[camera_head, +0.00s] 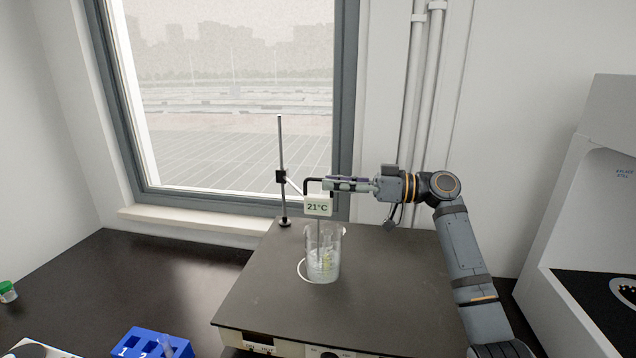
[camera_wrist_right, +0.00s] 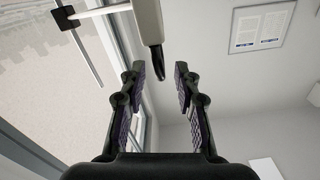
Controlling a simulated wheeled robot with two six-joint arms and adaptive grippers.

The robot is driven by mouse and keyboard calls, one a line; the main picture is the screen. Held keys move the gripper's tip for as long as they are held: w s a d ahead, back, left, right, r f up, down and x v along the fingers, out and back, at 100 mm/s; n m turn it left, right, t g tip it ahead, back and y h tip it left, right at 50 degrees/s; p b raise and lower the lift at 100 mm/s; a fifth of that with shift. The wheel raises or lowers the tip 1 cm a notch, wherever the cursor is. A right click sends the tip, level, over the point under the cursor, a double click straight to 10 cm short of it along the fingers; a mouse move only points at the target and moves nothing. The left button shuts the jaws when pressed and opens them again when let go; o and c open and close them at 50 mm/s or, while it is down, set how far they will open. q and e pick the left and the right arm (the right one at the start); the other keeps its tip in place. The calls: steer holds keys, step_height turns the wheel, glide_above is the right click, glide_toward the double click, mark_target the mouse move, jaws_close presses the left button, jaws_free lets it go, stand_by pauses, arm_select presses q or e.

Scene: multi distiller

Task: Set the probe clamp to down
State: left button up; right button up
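The probe clamp (camera_head: 281,177) is a black block on a thin upright stand rod (camera_head: 282,140), with an arm reaching right to the probe. The probe carries a white display (camera_head: 318,206) reading 21°C, and its thin stem points down toward the glass beaker (camera_head: 322,262); how far it reaches in is unclear. My right gripper (camera_head: 328,184) is level beside the black handle above the display. In the right wrist view its fingers (camera_wrist_right: 160,72) are apart, with the handle's dark end (camera_wrist_right: 157,60) at the gap between the tips. The clamp block (camera_wrist_right: 65,18) shows at upper left. My left gripper is out of view.
The beaker and stand are on a dark-topped unit (camera_head: 255,285). A blue numbered rack (camera_head: 150,342) and a green-capped vial (camera_head: 8,291) are at lower left. A window (camera_head: 230,100) is behind the stand. A white machine (camera_head: 590,200) is at right.

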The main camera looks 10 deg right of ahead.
steer(key=v, duration=0.7)
steer(key=shift+d, duration=0.15)
steer(key=shift+s, duration=0.1)
